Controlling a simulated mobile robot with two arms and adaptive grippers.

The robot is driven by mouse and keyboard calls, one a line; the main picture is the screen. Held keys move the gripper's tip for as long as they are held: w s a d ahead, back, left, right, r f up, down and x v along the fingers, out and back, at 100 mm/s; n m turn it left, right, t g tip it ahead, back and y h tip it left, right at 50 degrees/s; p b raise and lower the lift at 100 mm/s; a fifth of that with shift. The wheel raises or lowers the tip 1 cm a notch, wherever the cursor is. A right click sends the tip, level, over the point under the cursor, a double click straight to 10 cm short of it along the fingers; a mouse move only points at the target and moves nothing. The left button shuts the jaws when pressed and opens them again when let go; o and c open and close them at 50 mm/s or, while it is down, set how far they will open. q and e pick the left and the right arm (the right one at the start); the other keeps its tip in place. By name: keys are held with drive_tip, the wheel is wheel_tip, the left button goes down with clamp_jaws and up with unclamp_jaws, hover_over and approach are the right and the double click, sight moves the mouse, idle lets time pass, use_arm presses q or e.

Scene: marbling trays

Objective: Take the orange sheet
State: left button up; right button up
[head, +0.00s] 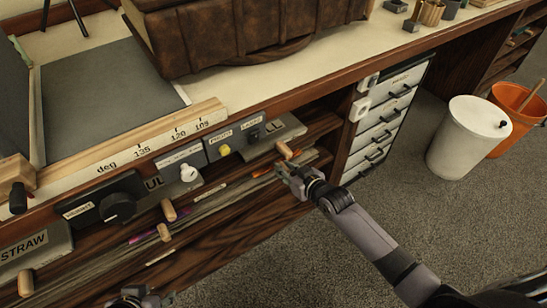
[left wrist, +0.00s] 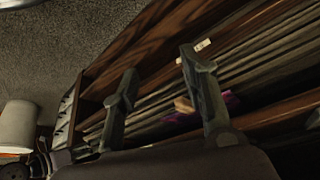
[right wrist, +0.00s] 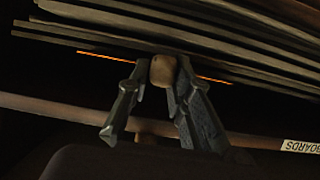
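The orange sheet (head: 263,172) shows as a thin edge in a stack under the bench, just left of my right gripper (head: 285,170). In the right wrist view its bright edge (right wrist: 108,56) runs behind the fingers, and the rest is hidden in the stack. My right gripper (right wrist: 155,85) is open, its fingers either side of a wooden knob (right wrist: 163,70); I cannot tell whether they touch it. My left gripper (left wrist: 160,65) is open before the shelves, with a wooden knob (left wrist: 184,105) and a purple sheet (left wrist: 180,118) beyond it between the fingers.
Several labelled control boxes and wooden knobs (head: 168,210) line the bench front. A brown leather bag-like object (head: 230,40) and a grey tray (head: 105,95) are on top. White drawers (head: 375,135), a white bin (head: 467,135) and an orange bucket (head: 515,105) stand right. The carpet is clear.

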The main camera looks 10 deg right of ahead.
drive_tip(key=shift+c, duration=1.3)
